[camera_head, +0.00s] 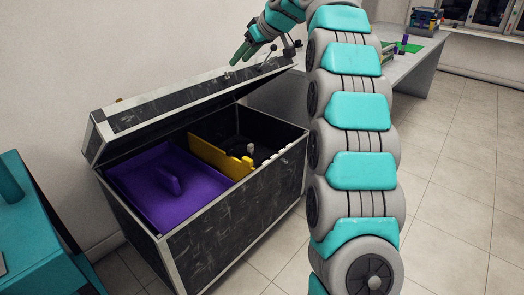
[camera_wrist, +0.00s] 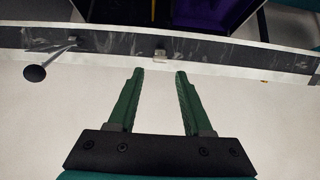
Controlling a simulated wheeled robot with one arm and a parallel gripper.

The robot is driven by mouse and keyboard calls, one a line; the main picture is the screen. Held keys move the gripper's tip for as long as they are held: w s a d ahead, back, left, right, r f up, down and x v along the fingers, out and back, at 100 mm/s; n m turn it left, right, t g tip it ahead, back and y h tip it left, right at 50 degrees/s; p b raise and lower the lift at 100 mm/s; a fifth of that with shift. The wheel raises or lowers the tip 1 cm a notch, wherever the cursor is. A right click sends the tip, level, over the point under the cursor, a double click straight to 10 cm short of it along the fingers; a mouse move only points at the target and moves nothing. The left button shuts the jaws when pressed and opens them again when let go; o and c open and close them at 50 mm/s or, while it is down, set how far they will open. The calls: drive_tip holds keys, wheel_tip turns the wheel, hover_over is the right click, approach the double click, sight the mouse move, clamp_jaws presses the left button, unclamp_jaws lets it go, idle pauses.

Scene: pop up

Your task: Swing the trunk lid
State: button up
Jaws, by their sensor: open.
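The black trunk (camera_head: 240,222) with pale metal edges stands on the floor. Its trunk lid (camera_head: 165,108) is partly raised, tilted up at the front. My gripper (camera_head: 240,54) is at the lid's upper front edge near its right end. In the wrist view the two green fingers of my gripper (camera_wrist: 155,72) are apart with nothing between them. The fingertips point at the lid's edge (camera_wrist: 210,52), close to a small metal latch piece (camera_wrist: 160,55). I cannot tell whether they touch the lid. A dark-knobbed lever (camera_wrist: 36,72) sticks out to the left of the fingers.
Inside the trunk are a purple panel with a handle (camera_head: 190,196) and a yellow divider (camera_head: 218,156). A teal box (camera_head: 35,235) stands at the left, close to the trunk. A grey table (camera_head: 418,72) stands behind my arm. The floor at the right (camera_head: 455,190) is clear.

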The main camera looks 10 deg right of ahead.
sight(230, 72)
drive_tip(key=p+x, duration=0.1)
drive_tip(key=x, duration=0.6)
drive_tip(key=shift+r, duration=0.1)
drive_tip(key=shift+s+d, duration=0.1)
clamp_jaws()
